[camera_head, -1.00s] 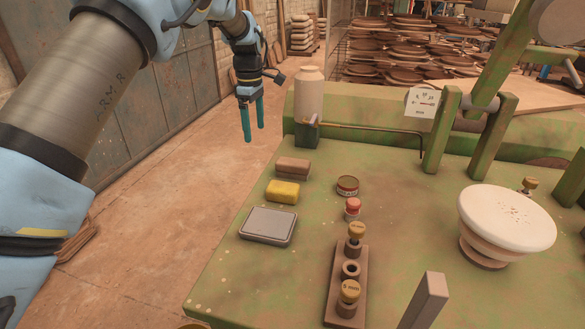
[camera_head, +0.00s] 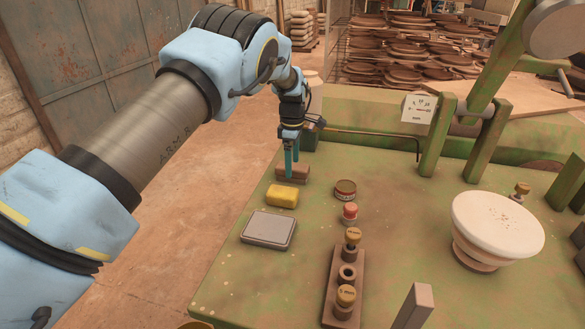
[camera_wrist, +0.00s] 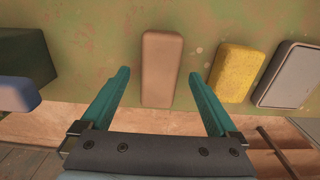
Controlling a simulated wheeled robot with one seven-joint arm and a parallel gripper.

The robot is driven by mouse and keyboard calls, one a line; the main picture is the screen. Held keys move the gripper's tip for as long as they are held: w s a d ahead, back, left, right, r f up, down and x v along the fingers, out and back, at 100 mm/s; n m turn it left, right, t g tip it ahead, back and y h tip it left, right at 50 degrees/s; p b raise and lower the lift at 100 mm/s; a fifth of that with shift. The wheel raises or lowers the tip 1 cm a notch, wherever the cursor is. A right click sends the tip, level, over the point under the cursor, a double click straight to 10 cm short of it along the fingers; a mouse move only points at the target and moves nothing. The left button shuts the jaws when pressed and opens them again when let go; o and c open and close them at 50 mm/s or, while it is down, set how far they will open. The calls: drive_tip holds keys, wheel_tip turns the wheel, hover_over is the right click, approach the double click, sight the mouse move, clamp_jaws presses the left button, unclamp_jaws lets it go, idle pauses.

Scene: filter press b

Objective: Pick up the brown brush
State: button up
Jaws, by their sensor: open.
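The brown brush (camera_head: 293,172) is a small brown block lying on the green table, behind the yellow sponge. In the wrist view the brown brush (camera_wrist: 161,69) lies lengthwise ahead of and between the spread fingers, with a gap on each side. My gripper (camera_head: 291,165) is open and empty, its teal fingers pointing down over the brush. In the wrist view my gripper (camera_wrist: 162,82) shows both fingertips apart. The fingers hide part of the brush in the head view.
The yellow sponge (camera_head: 282,196) lies close in front of the brush, with a grey flat box (camera_head: 268,229) beyond it. A round tin (camera_head: 345,189) and a red-capped item (camera_head: 350,212) stand to the right. A dark green block (camera_wrist: 22,58) is at the wrist view's left.

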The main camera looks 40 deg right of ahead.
drive_tip(key=shift+f, duration=0.95)
clamp_jaws()
